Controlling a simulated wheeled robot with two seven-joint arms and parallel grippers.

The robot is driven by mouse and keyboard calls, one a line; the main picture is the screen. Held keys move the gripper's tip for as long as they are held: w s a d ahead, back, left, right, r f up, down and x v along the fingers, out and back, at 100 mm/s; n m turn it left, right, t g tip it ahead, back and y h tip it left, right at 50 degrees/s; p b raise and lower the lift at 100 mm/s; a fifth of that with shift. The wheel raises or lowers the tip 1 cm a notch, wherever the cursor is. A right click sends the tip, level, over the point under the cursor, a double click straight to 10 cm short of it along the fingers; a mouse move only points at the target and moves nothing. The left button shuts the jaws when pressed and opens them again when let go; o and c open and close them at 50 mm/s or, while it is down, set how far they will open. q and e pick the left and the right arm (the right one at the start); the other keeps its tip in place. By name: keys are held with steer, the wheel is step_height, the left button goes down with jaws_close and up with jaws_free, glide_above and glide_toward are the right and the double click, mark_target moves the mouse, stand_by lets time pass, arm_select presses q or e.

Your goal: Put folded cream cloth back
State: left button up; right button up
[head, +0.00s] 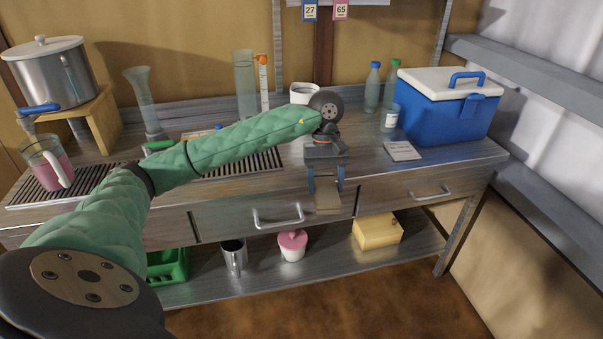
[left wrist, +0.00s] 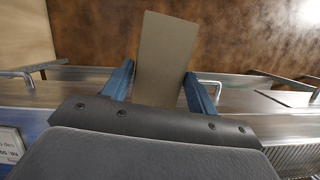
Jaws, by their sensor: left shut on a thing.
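My left gripper (head: 326,187) hangs just in front of the bench's front edge, pointing down, and is shut on a flat tan rectangle, which I take for the folded cream cloth (head: 327,203). In the left wrist view the cloth (left wrist: 165,55) sticks out beyond the two blue fingers (left wrist: 160,85), with the floor and bench front behind it. Part of the cloth between the fingers is hidden by the gripper body. My right gripper is not in view.
Drawers with handles (head: 278,217) line the bench front near the cloth. The lower shelf holds a green crate (head: 168,266), a metal cup (head: 233,257), a pink-lidded tub (head: 292,246) and a yellow box (head: 377,232).

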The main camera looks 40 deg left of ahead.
arm_select(q)
steer(key=w+d+f+m+y, duration=0.1)
steer(key=w+d+f+m, duration=0.3)
steer(key=d, duration=0.3)
steer(key=w+d+f+m+y, duration=0.1)
steer(key=w+d+f+m, duration=0.3)
steer(key=w+d, duration=0.3)
steer(key=shift+d+f+g, duration=0.4)
steer(key=shift+d, duration=0.2)
steer(key=shift+a, duration=0.1)
